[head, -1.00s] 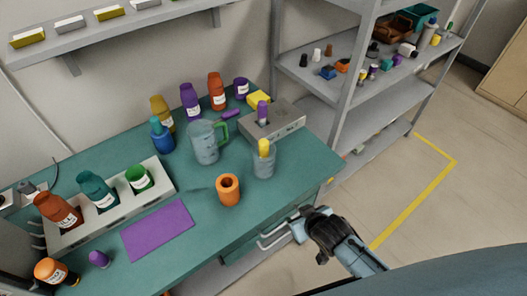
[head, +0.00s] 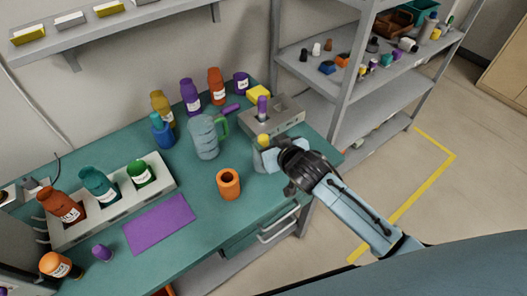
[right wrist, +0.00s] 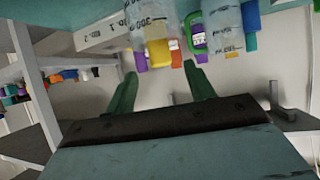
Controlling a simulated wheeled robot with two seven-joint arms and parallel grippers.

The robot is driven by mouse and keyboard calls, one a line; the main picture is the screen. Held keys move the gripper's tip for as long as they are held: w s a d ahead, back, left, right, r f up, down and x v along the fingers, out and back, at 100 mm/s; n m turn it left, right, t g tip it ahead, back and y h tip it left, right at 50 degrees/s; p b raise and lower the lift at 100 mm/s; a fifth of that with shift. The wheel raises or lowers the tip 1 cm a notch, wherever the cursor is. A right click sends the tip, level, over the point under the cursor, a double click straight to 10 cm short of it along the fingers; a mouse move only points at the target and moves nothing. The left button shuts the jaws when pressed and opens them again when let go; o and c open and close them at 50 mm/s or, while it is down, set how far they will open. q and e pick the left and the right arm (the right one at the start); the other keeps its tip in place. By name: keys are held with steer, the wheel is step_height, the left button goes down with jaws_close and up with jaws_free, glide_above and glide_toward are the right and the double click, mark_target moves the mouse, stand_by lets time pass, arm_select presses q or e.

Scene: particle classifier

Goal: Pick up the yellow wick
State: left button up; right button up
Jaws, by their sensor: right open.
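The yellow wick (head: 263,141) stands upright in a clear beaker (head: 259,161) near the right end of the table, its top above the rim. My right gripper (head: 273,153) is open beside the beaker, on its right, and partly hides it. In the right wrist view, which is upside down, the wick (right wrist: 158,53) shows beyond and between the two spread fingers (right wrist: 163,76). Nothing is between the fingers. I cannot tell the exact gap to the wick. My left gripper is not in view.
A clear jug (head: 204,139) and an orange cup (head: 228,184) stand left of the beaker. A grey block (head: 287,117) with a purple piece stands behind it. Several bottles line the table's back. A shelf rack (head: 345,90) stands to the right.

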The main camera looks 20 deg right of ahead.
mark_target(265, 139)
steer(key=shift+x, duration=2.7)
steer(key=shift+s, duration=0.1)
jaws_close()
